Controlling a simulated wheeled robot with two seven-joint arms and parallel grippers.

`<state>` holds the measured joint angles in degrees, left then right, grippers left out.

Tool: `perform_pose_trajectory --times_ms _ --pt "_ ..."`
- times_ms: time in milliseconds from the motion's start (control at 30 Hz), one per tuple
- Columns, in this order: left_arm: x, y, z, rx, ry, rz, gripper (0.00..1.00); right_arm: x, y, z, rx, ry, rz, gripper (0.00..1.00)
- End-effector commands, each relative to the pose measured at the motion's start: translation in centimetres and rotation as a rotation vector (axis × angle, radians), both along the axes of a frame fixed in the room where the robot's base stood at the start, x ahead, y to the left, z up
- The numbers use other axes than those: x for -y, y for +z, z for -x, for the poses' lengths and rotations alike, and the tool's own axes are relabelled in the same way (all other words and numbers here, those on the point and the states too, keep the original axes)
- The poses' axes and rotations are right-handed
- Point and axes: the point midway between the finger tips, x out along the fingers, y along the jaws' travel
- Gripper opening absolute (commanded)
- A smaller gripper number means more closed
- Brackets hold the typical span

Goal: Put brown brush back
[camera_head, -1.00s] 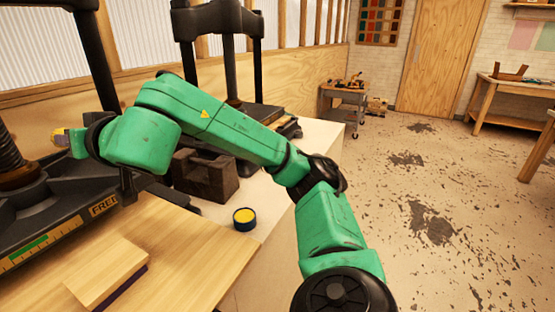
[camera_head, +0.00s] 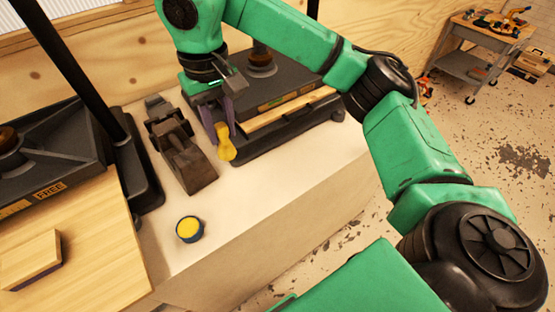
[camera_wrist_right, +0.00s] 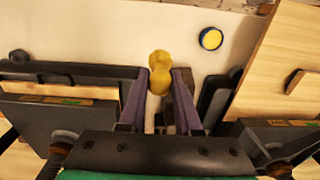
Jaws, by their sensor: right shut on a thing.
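My right gripper (camera_head: 222,125) points down with its purple fingers shut on a yellow, knobbed handle (camera_head: 226,145), perhaps the brush's. The handle also shows between the fingertips in the right wrist view (camera_wrist_right: 160,68). No brown part or bristles of a brush can be made out; the fingers may hide some of it. The gripper is just right of a dark brown block-like piece (camera_head: 187,163) on the pale bench top. I cannot tell from the frames whether the handle touches the bench. My left gripper is not in view.
A small blue tin with yellow contents (camera_head: 189,229) stands nearer on the bench (camera_head: 255,215). A black press (camera_head: 290,130) is close behind the gripper; another press (camera_head: 50,140) and a wooden board (camera_head: 80,250) are at left. The bench front is clear.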

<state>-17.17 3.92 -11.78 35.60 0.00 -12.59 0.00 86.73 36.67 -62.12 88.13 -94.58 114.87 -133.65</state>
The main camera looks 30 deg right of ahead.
Motion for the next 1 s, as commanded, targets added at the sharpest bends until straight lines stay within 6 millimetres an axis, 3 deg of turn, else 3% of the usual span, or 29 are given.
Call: perform_pose_trajectory --times_ms 133,433,600,833,1000 --pt "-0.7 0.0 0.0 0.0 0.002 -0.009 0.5 -0.2 -1.8 0.4 -0.02 0.014 0.004 0.0" --pt "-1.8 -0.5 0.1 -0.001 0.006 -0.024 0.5 -0.3 -11.6 0.5 -0.02 0.009 0.0 0.0" --pt "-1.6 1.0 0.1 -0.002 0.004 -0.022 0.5 -0.2 -15.2 0.3 -0.014 0.007 0.004 0.0" --pt "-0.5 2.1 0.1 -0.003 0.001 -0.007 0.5 -0.3 -19.1 0.4 -0.014 0.006 0.004 0.0" --pt "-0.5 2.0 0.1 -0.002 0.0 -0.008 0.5 -0.3 -20.0 0.2 -0.008 0.008 0.005 0.0"
